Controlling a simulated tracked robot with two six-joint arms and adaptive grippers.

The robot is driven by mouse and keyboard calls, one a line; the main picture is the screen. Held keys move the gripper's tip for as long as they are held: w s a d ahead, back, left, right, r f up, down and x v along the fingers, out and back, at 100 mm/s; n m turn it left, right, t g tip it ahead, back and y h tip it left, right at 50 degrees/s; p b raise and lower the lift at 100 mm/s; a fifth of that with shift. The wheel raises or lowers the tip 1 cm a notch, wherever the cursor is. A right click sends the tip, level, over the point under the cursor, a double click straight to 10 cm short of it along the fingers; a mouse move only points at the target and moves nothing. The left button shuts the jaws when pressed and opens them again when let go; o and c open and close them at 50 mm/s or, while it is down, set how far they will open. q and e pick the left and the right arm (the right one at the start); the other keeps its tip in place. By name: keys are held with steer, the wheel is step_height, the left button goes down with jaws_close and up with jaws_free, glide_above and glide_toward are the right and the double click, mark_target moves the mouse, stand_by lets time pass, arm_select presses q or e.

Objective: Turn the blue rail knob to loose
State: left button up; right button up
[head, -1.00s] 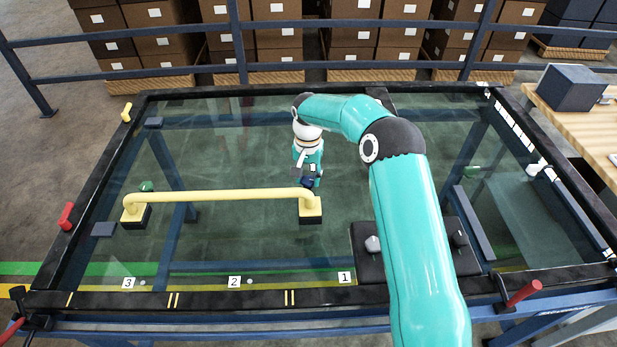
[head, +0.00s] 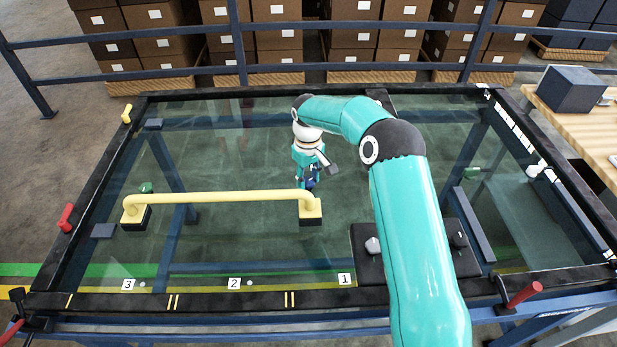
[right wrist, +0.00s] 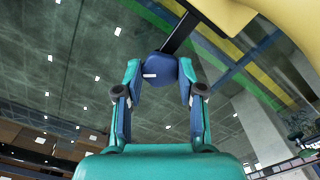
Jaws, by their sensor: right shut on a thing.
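The blue rail knob (right wrist: 160,69) shows in the right wrist view, with a short white mark on its face. It sits on a dark stem beside the yellow rail (head: 215,197). My right gripper (right wrist: 161,73) is shut on the knob, one finger on each side. In the head view my right gripper (head: 308,179) points down at the right end of the rail, and it largely hides the knob there. My left gripper is not in view.
The rail stands on a glass panel in a black frame (head: 210,299). Number tags 1 (head: 345,279), 2 (head: 234,283) and 3 (head: 128,285) lie near the front. A black plate with grey knobs (head: 373,246) is right of the rail.

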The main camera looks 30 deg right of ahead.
mark_target(308, 180)
steer(key=shift+w+r+n, duration=0.1)
steer(key=shift+n, duration=1.1)
steer(key=o, duration=1.1)
steer(key=shift+o, duration=0.2)
step_height(308, 180, up, 12)
